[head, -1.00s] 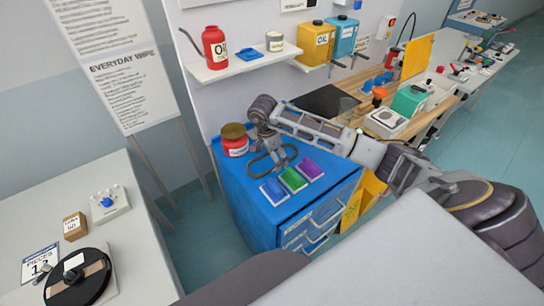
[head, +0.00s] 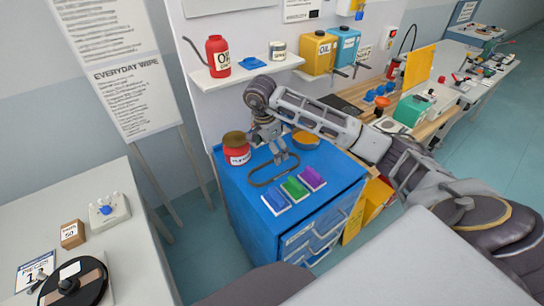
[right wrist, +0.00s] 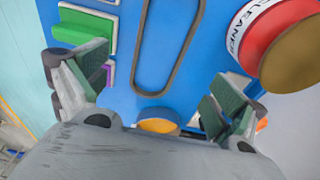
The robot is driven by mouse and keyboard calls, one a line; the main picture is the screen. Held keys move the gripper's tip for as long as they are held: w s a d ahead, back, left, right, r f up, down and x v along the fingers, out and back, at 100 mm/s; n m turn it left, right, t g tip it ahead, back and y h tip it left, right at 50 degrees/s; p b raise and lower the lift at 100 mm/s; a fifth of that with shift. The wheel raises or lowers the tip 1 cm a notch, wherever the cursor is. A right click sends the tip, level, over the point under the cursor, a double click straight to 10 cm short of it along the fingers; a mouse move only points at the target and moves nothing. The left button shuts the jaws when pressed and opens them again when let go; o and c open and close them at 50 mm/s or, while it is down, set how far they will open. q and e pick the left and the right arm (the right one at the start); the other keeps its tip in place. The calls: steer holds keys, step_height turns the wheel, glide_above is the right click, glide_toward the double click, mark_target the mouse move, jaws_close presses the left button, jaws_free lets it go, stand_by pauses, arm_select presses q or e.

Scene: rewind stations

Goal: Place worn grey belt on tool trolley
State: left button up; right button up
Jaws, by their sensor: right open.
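The worn grey belt (head: 270,181), a thin long loop, lies on the blue top of the tool trolley (head: 236,182). It lies between the red cleaner tin and the coloured blocks. My right gripper (head: 282,157) is open above the far right end of the belt, pointing down. In the right wrist view the belt (right wrist: 138,55) stretches away beyond the spread fingers (right wrist: 150,92), which hold nothing. One end of the belt shows between the fingers; I cannot tell the exact height gap. My left gripper is not in view.
On the trolley stand the red cleaner tin (head: 237,155), an orange-topped tin (head: 306,141), and blue (head: 275,201), green (head: 294,188) and purple (head: 312,178) blocks. A shelf (head: 240,74) hangs behind. A left table (head: 130,245) holds a black reel (head: 78,284).

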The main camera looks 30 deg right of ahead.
steer(key=shift+a+r, duration=0.15)
steer(key=shift+r, duration=0.7)
steer(key=shift+a+r, duration=0.15)
steer(key=shift+r, duration=0.7)
